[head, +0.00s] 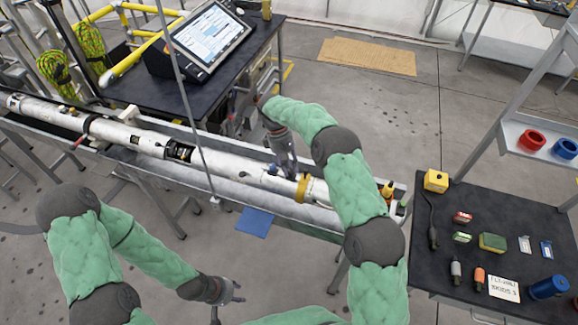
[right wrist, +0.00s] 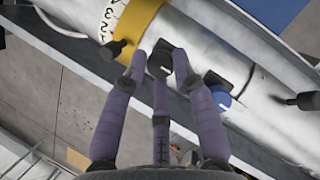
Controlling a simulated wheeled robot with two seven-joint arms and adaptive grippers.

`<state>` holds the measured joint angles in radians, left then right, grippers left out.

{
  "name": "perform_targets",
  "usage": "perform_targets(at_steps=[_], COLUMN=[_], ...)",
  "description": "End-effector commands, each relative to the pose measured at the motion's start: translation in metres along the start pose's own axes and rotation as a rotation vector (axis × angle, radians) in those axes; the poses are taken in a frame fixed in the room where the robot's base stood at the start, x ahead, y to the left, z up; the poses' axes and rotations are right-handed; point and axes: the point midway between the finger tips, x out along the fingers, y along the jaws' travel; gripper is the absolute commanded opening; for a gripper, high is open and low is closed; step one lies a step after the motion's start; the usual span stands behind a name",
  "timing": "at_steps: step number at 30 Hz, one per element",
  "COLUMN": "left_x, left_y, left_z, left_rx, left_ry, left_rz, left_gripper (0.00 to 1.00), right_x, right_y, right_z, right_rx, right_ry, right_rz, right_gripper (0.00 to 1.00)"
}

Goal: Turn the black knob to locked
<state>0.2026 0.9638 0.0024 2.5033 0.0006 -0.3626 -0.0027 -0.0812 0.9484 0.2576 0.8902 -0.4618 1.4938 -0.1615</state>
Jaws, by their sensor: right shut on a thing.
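A long white cylindrical instrument (head: 228,162) lies along a grey trough. In the right wrist view, a small black knob (right wrist: 159,64) sticks out from its white body (right wrist: 262,108), beside a yellow band (right wrist: 138,22). My right gripper (head: 288,170) is at the instrument, just left of the yellow band in the head view. In the right wrist view its purple-grey fingers (right wrist: 160,70) close around the black knob, hiding part of it. I cannot read the knob's lock position. My left gripper (head: 228,290) is open and empty, low over the floor, away from the instrument.
A blue knob (right wrist: 220,95) and other black fittings (right wrist: 305,101) sit close to my right fingers. A black table (head: 425,265) with several small items stands at the right. A monitor (head: 208,36) stands on the back bench. Floor between the tables is clear.

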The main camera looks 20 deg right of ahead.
Motion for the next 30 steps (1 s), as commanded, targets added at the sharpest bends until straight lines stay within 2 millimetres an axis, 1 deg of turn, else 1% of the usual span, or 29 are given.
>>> perform_targets(at_steps=[1,7,21,22,24,30], left_x=[-0.0002,-0.0004,-0.0004,-0.0004,-0.0004,-0.0004], left_y=[0.0001,0.0002,0.0001,0.0002,0.0001,0.0002], left_z=[0.0,0.0,0.0,0.0,0.0,0.0], left_rx=[0.0,0.0,0.0,0.0,0.0,0.0], left_ry=[0.0,0.0,0.0,0.0,0.0,0.0], left_rz=[0.0,0.0,0.0,0.0,0.0,0.0], left_gripper=[0.4,0.4,0.4,0.4,0.4,0.4], right_x=[0.0026,0.0028,0.0033,0.0034,0.0032,0.0017], right_y=[-0.0015,-0.0013,-0.0019,-0.0019,-0.0019,-0.0008], right_z=[0.0006,0.0005,0.0005,0.0005,0.0004,0.0001], right_rx=[0.015,0.058,0.069,0.069,0.068,0.069], right_ry=[-0.007,-0.007,-0.008,-0.008,-0.007,-0.004], right_rz=[-0.011,-0.028,-0.034,-0.034,-0.034,-0.032], right_gripper=[0.0,0.0,0.0,0.31,0.49,0.49])
